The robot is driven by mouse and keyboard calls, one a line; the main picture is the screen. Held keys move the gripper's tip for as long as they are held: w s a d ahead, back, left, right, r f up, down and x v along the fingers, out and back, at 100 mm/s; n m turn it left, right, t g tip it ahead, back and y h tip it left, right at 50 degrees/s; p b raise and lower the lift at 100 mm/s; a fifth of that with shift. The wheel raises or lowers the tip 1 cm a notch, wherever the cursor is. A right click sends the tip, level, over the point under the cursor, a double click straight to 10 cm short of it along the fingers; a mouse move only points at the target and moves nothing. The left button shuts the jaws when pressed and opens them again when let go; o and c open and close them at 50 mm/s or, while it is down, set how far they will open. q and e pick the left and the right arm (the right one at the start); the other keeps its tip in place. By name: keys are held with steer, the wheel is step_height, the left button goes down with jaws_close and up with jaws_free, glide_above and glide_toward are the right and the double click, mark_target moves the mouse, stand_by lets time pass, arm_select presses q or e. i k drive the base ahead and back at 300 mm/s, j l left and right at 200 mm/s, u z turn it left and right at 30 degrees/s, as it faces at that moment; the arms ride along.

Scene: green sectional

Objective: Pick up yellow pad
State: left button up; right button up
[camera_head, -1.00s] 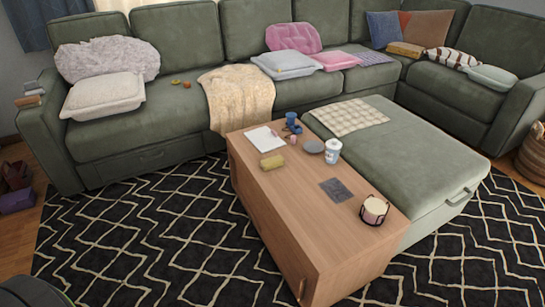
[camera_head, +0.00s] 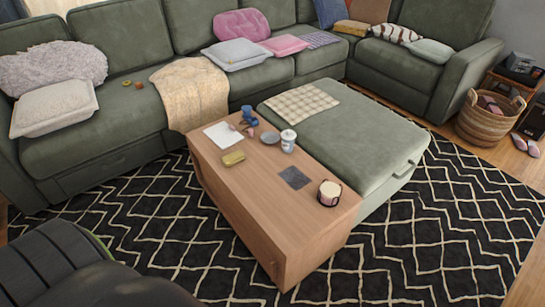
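A small yellow pad (camera_head: 233,158) lies flat on the wooden coffee table (camera_head: 258,193), on the left part of its top. It is just in front of a white sheet of paper (camera_head: 222,135). Nothing covers it. Neither of my grippers shows in the head view.
On the table are a blue cup (camera_head: 249,115), a grey disc (camera_head: 270,138), a white container (camera_head: 288,141), a dark square (camera_head: 295,177) and a candle holder (camera_head: 329,193). A green ottoman (camera_head: 355,140) adjoins the table's right side. Patterned rug (camera_head: 165,235) lies open in front. A dark padded shape (camera_head: 45,265) fills the lower left.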

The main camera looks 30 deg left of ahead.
mark_target(232, 158)
steer(key=j+z, duration=0.45)
steer(key=j, duration=0.15)
steer(key=j+z, duration=0.5)
steer(key=k+j+z, duration=0.15)
steer(key=j+z, duration=0.3)
steer(key=j, duration=0.15)
steer(key=k+j+z, duration=0.1)
steer(key=j, duration=0.35)
steer(key=k+j, duration=0.25)
steer(key=j, duration=0.15)
steer(key=k+j+z, duration=0.15)
steer(key=j, duration=0.3)
steer(key=k+j+z, duration=0.1)
steer(key=j, duration=0.35)
steer(key=k+j+z, duration=0.1)
steer(key=k+j, duration=0.2)
